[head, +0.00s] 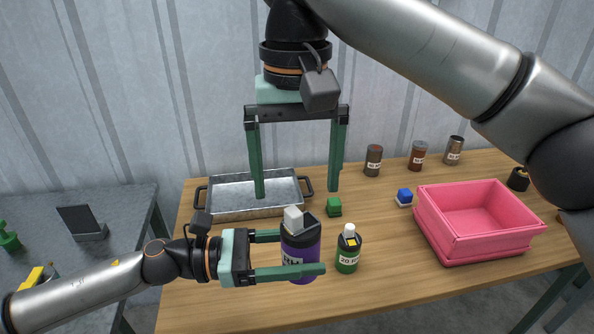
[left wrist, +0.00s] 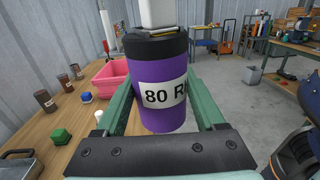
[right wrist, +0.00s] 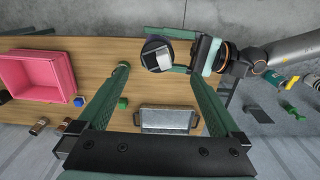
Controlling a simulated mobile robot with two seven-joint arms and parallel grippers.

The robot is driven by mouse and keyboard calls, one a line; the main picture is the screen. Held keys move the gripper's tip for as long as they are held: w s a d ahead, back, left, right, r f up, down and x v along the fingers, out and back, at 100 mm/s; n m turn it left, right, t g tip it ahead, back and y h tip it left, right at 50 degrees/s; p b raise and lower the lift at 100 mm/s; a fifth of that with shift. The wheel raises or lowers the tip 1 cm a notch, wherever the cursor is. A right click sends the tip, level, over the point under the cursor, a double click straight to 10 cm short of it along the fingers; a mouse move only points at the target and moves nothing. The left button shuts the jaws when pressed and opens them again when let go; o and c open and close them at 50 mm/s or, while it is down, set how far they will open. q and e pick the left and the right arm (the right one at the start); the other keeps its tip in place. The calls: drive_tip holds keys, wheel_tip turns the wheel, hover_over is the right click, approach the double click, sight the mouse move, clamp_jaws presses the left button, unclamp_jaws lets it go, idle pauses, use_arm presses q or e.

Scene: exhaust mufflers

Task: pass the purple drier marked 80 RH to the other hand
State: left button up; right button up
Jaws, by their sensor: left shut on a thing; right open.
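The purple drier (head: 301,252) has a black lid, a pale block on top and a white label; the label reads 80 R in the left wrist view (left wrist: 168,104). My left gripper (head: 303,254) is shut on the drier's sides and holds it upright above the table. My right gripper (head: 297,194) is open and empty, pointing down, above and behind the drier in the head view. In the right wrist view the drier (right wrist: 156,53) shows from above, beyond the open fingers. The drier's lower part is partly covered by a left finger.
A green bottle marked 20 (head: 347,250) stands just right of the drier. Behind are a metal tray (head: 230,212) and a green cube (head: 334,207). A pink bin (head: 447,249), a blue block (head: 404,196) and several jars (head: 373,161) stand on the right.

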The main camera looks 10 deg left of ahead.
sight(298, 241)
wheel_tip(298, 241, down, 12)
drive_tip(key=shift+d+r, duration=0.1)
drive_tip(key=shift+d, duration=0.05)
idle(0.3)
drive_tip(key=shift+s, duration=0.1)
drive_tip(key=c, duration=1.3)
use_arm(q)
drive_tip(key=o, duration=1)
use_arm(e)
drive_tip(key=shift+a, duration=0.2)
drive_tip(key=shift+c, duration=0.8)
use_arm(q)
drive_tip(key=o, duration=0.5)
use_arm(e)
drive_tip(key=shift+d, duration=0.1)
